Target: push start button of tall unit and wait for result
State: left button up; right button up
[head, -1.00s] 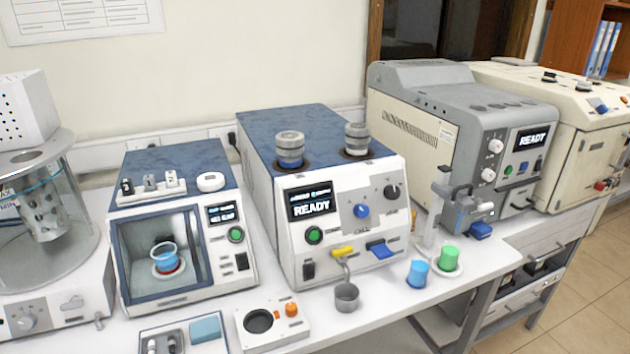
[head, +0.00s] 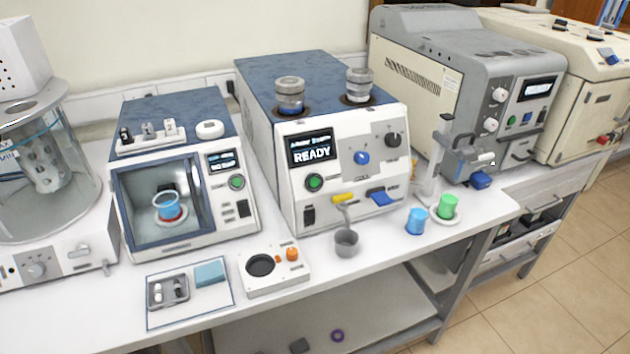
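The tall grey and cream unit (head: 470,75) stands at the back right of the bench. Its display (head: 537,88) is lit with a small line of text that I cannot read. Neither of my grippers is in view.
A blue cup (head: 416,221) and a green cup (head: 448,207) stand near the bench's right front. A smaller chamber unit (head: 185,247) holds another blue cup (head: 167,206). Bare bench (head: 370,262) shows along the front.

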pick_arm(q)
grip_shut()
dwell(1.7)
